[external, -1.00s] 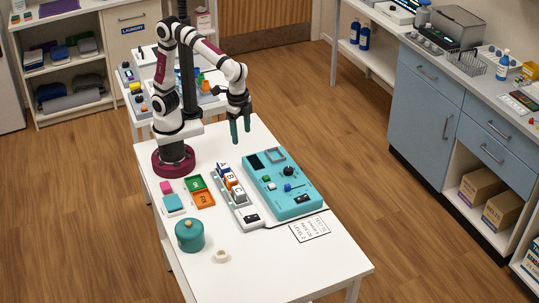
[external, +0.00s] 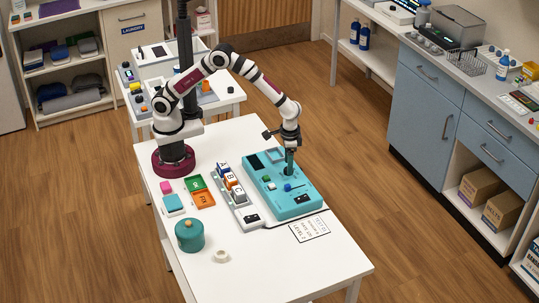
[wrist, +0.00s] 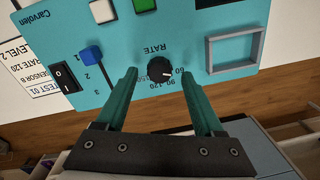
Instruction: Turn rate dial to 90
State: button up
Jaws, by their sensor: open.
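The teal control box (external: 299,208) lies on the white table. Its black rate dial (wrist: 159,69) shows in the wrist view, labelled RATE, with numbers including 60, 90 and 120 around its edge. A pale mark on the dial points to the right and slightly down in that view; I cannot tell exactly which number it meets. My gripper (wrist: 159,74) is open, with its two green fingers on either side of the dial and a visible gap to each. In the external view my gripper (external: 290,161) points down at the box and mostly hides the dial.
The box also carries a blue slider knob (wrist: 91,54), a black rocker switch (wrist: 65,78), a green button (wrist: 144,5) and a grey square frame (wrist: 235,48). A printed card (external: 310,229) lies beside it. Lettered blocks (external: 230,181) stand left of the box.

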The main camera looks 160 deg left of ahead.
jog(key=shift+f, duration=0.9)
grip_shut()
